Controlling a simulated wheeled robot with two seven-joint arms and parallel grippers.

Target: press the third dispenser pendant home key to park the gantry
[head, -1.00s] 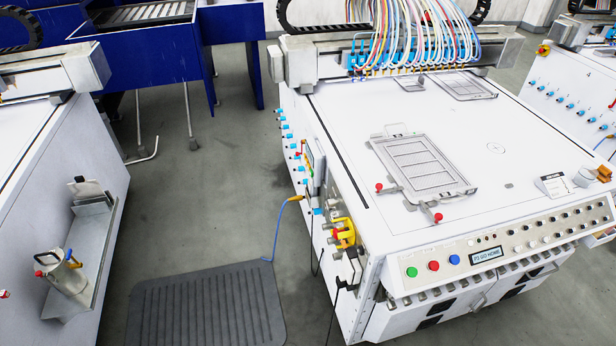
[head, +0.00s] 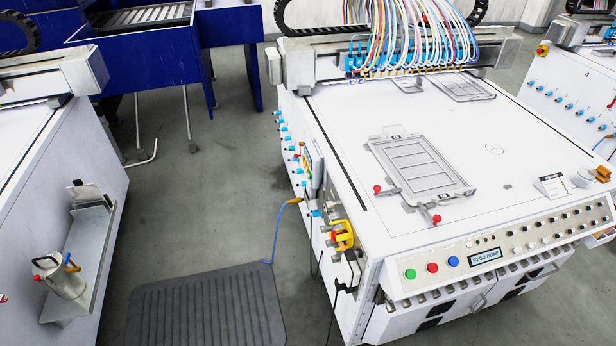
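A small display (head: 486,257) on the sloped front panel appears to read "P3 GO HOME". A narrow upright unit (head: 311,165) on the left side may be the pendant; it is seen nearly edge-on, so its keys cannot be made out. Neither of my grippers is in view.
A ribbed grey mat (head: 207,308) lies on the floor left of the machine. A blue cable (head: 274,235) hangs beside it. Another white machine with a metal canister (head: 62,277) on a shelf stands at left. The grey aisle floor (head: 200,190) between them is clear.

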